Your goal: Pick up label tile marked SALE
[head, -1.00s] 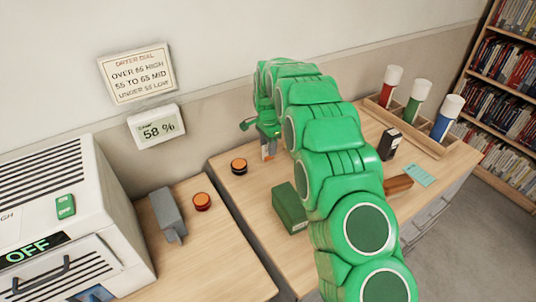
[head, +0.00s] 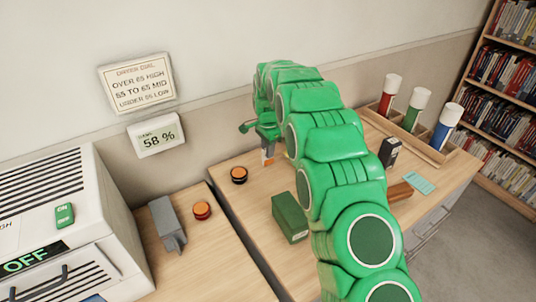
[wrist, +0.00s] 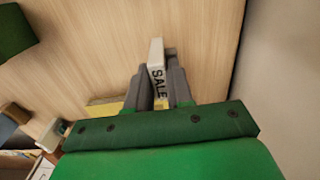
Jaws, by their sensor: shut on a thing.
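In the wrist view, the SALE tile (wrist: 156,58) is a narrow white piece with dark letters, standing between the two grey fingers. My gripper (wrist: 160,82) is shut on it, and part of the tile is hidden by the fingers. I cannot tell whether the tile touches the wood below. In the head view, my gripper (head: 267,157) is over the back of the right-hand table, near the wall, partly hidden by my green arm. The tile's letters cannot be made out there.
A dryer (head: 40,190) stands left. The wall is close behind my gripper.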

